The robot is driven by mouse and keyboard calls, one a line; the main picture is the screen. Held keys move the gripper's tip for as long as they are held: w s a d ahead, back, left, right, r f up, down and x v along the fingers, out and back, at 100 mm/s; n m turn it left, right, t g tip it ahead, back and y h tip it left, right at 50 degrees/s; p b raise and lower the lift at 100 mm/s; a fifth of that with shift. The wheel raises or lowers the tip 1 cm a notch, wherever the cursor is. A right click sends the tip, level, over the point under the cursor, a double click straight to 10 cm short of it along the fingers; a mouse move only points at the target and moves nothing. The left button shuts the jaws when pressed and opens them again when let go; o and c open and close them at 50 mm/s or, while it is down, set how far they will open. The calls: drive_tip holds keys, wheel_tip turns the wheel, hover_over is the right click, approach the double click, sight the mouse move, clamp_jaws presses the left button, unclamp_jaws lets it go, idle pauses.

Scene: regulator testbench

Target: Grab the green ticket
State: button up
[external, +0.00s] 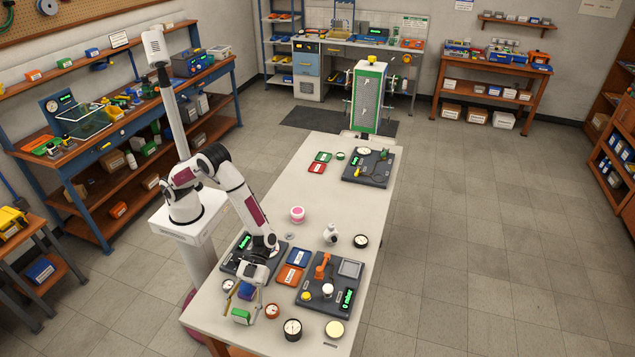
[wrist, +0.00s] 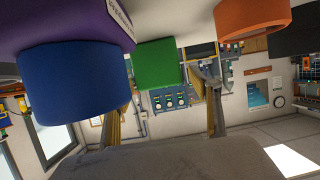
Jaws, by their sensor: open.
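A green block-like piece (external: 240,316), which I take for the green ticket, lies at the near left end of the white table in the external view. In the wrist view a green square face (wrist: 160,65) shows ahead, between the lines of my two fingers. My gripper (external: 245,294) is low over this end of the table, just behind the green piece. In the wrist view my gripper (wrist: 166,82) is open, with its fingers apart. I cannot tell whether either finger touches the green piece.
A blue round piece (wrist: 72,82) and an orange one (wrist: 252,18) flank the green in the wrist view. Blue (external: 299,257) and orange (external: 289,275) trays, a dark testbench board (external: 312,298) and several gauges stand to the right.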

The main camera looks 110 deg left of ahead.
sight(240, 312)
drive_tip(key=c, duration=1.1)
drive_tip(key=shift+r, duration=0.2)
drive_tip(key=shift+r, duration=4.85)
